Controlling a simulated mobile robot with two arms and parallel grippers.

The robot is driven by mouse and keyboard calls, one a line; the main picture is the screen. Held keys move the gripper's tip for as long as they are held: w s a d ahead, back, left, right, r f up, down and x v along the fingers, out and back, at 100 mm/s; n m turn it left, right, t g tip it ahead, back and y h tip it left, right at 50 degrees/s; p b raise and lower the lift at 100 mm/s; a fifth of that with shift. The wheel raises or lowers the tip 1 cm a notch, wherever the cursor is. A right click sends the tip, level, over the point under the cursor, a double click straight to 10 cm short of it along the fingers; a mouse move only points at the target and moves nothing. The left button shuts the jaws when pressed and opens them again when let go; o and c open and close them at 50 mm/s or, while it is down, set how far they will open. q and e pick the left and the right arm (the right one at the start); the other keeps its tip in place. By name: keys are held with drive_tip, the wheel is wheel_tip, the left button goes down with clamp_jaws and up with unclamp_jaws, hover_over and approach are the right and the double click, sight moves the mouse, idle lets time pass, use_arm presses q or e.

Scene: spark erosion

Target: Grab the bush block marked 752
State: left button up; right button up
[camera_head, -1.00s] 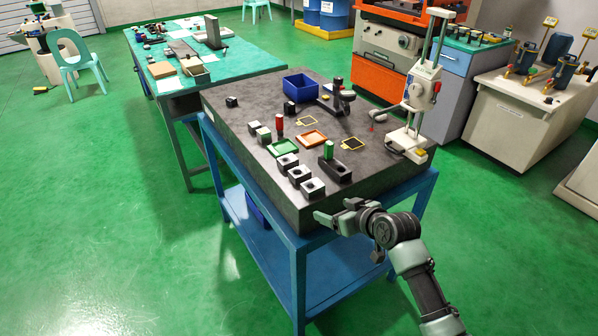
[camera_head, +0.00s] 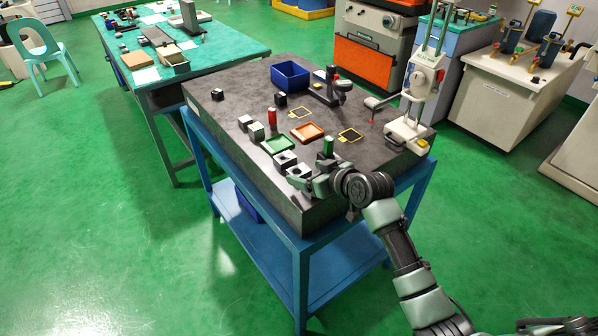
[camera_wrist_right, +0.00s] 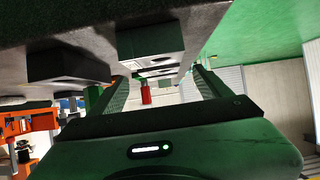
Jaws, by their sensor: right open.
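Several small dark blocks with pale tops stand in a row along the near left of the dark stone plate, among them one block (camera_head: 285,160) and one nearer block (camera_head: 298,171). No number is legible, so I cannot tell which is 752. My right gripper (camera_head: 313,183) is low over the plate's front corner, at the near end of the row, and hides part of it. In the right wrist view my open gripper (camera_wrist_right: 160,76) has its two fingers apart, with blocks (camera_wrist_right: 150,42) showing between and beyond them. My left gripper is out of view.
A green pin (camera_head: 328,147) stands just behind my right gripper. A green tray (camera_head: 266,146), an orange tray (camera_head: 322,134), a red pin (camera_head: 272,116), a blue bin (camera_head: 306,84) and a height gauge (camera_head: 408,130) share the plate (camera_head: 230,90).

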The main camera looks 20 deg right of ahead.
sight(297, 169)
drive_tip(key=p+x, duration=0.1)
drive_tip(key=x, duration=0.4)
clamp_jaws()
drive_tip(key=shift+w, duration=0.1)
